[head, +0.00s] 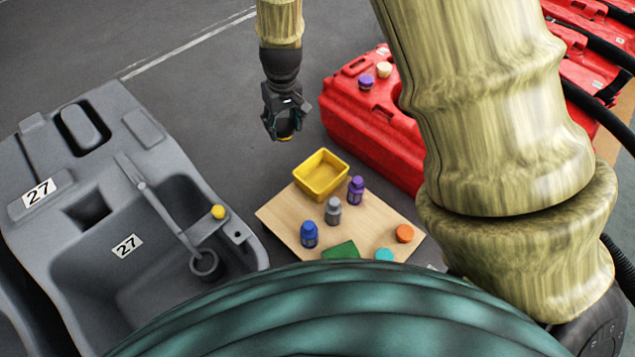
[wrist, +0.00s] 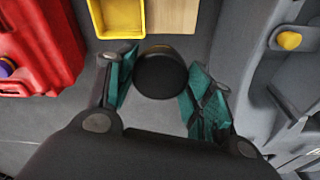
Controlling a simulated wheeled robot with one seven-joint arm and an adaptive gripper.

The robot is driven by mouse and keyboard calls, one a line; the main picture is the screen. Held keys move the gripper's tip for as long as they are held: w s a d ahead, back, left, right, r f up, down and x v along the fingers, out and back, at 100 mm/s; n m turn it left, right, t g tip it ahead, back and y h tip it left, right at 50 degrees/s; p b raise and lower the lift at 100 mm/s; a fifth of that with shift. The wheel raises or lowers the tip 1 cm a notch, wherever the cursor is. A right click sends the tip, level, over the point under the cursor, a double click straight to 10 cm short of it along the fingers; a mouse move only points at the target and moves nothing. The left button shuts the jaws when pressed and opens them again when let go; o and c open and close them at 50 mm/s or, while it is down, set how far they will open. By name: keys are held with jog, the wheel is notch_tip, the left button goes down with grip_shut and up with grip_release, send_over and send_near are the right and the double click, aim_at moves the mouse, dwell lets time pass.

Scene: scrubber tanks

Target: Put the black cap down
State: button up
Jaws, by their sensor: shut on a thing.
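The black cap (wrist: 161,75) is a round dark piece held between the two fingers of my gripper (wrist: 160,82) in the wrist view. In the head view my gripper (head: 284,128) hangs pointing down, above the dark floor, beyond the yellow bin and left of the red tank. There the cap is mostly hidden among the dark fingers. My gripper is shut on the cap. The wrist view shows floor around the cap, with the yellow bin (wrist: 118,32) and wooden board (wrist: 172,20) close by at the top.
The wooden board (head: 283,222) carries the yellow bin (head: 321,185), purple, grey and blue bottles, and orange and teal caps. The red tank (head: 352,120) has purple and cream caps on it. A grey tank (head: 75,195) with a yellow cap (head: 218,212) stands left. Floor between is clear.

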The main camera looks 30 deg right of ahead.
jog(key=shift+n, duration=0.5)
jog(key=w+d+f+b, duration=0.1)
jog(key=d+f+b, duration=0.3)
jog(key=f, duration=0.7)
jog(key=w+d+f+b, duration=0.1)
jog(key=d+f+b, duration=0.4)
jog(key=f, duration=0.7)
jog(key=w+d+f+b, duration=0.2)
jog(key=d+f+b, duration=0.2)
jog(key=f+b, duration=0.3)
notch_tip(320, 180, down, 5)
jog(key=shift+d+f, duration=0.15)
jog(key=o, duration=1.1)
jog(key=r+p, duration=0.2)
jog(key=r, duration=0.2)
jog(key=s+r+p, duration=0.1)
jog(key=r+p, duration=0.1)
jog(key=r, duration=0.2)
jog(key=r+p, duration=0.3)
jog(key=r, duration=0.1)
jog(key=shift+s+d, duration=0.1)
jog(key=shift+s, duration=0.1)
